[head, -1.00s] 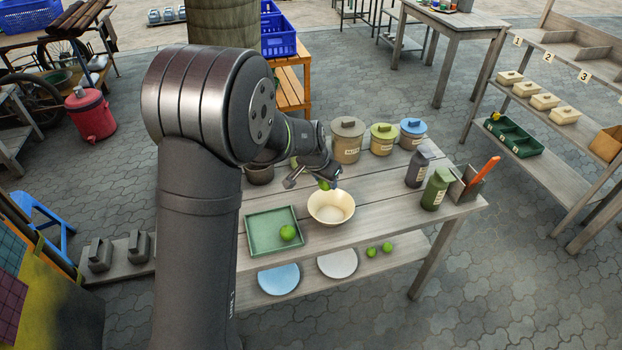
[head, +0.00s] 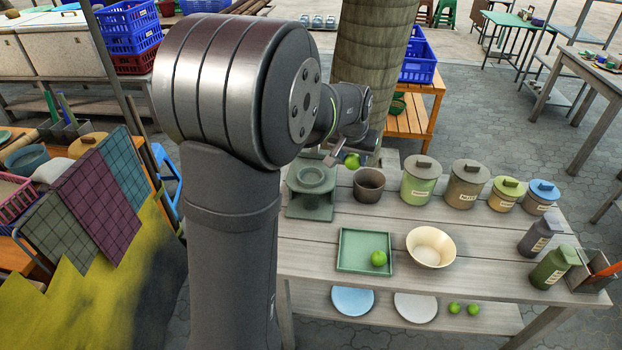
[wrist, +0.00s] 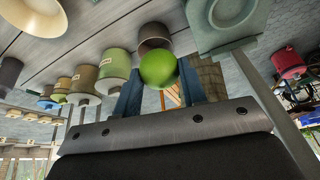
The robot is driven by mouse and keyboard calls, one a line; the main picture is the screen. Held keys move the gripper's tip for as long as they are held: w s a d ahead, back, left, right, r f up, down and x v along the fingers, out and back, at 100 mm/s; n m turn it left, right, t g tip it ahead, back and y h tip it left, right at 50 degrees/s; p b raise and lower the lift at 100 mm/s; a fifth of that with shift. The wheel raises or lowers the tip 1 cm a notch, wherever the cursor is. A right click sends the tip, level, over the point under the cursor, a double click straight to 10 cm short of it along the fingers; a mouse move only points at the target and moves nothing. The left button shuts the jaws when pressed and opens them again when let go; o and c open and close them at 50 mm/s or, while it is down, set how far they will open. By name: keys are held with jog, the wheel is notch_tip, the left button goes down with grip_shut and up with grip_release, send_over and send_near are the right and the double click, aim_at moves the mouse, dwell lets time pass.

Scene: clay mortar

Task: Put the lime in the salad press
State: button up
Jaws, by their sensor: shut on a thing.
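My gripper (head: 346,158) is shut on a green lime (head: 352,161), held above the back of the table. The lime (wrist: 158,69) also shows between the two blue-grey fingers in the wrist view. A grey-green device with a round cup on a square base, which I take as the salad press (head: 311,203), stands at the table's back left. My gripper is up and to the right of it in the head view. The press (wrist: 217,38) is at the top right of the wrist view, apart from the lime.
A dark pot (head: 369,192) stands right of the press, with several lidded canisters (head: 419,184) beyond. A green tray (head: 346,265) holds another lime (head: 378,258). A cream bowl (head: 447,264) is beside it. Bottles (head: 541,236) stand at the right end.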

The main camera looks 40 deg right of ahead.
jog(key=w+a, duration=0.2)
send_over(312, 176)
jog(key=a, duration=0.1)
jog(key=shift+n, duration=0.3)
jog(key=f, duration=0.4)
jog(key=s+f, duration=0.1)
jog(key=f, duration=0.1)
jog(key=shift+a+f, duration=0.1)
jog(key=shift+a, duration=0.1)
jog(key=shift+f, duration=1.95)
jog(key=shift+f, duration=0.15)
jog(key=o, duration=1.1)
jog(key=shift+c, duration=0.2)
jog(key=v, duration=1.2)
jog(key=shift+d, duration=0.1)
